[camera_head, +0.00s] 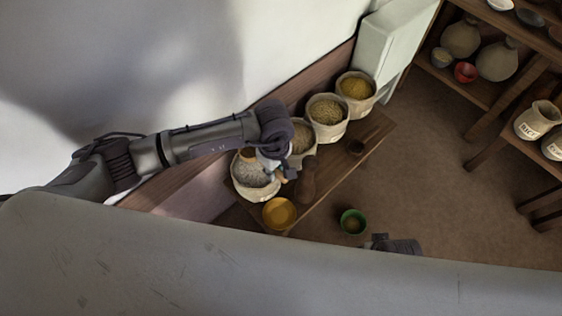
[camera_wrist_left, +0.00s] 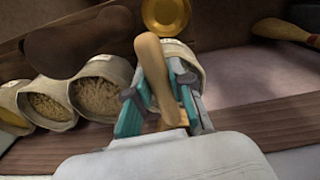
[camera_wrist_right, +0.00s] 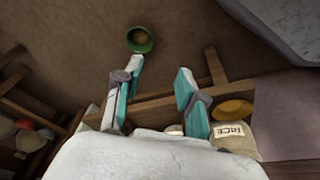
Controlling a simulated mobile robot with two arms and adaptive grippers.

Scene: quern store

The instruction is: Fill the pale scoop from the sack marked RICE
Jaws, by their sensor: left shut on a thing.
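My left gripper (camera_head: 280,170) is over the near sack (camera_head: 240,185), which holds pale grey grain. In the left wrist view it is shut (camera_wrist_left: 160,100) on the pale wooden handle (camera_wrist_left: 152,65) of the scoop. The scoop's bowl is hidden, so I cannot tell whether grain is in it. In the right wrist view a sack with a RICE label (camera_wrist_right: 235,130) stands beside the yellow bowl; it matches the near sack. My right gripper (camera_wrist_right: 157,88) is open and empty, away from the sacks; only part of that arm shows in the head view.
Several more open sacks (camera_head: 326,112) stand in a row behind, along the wall. A yellow bowl (camera_head: 279,213) and a dark brown vessel (camera_head: 307,180) sit close by. A green bowl (camera_head: 352,222) is beyond the bench.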

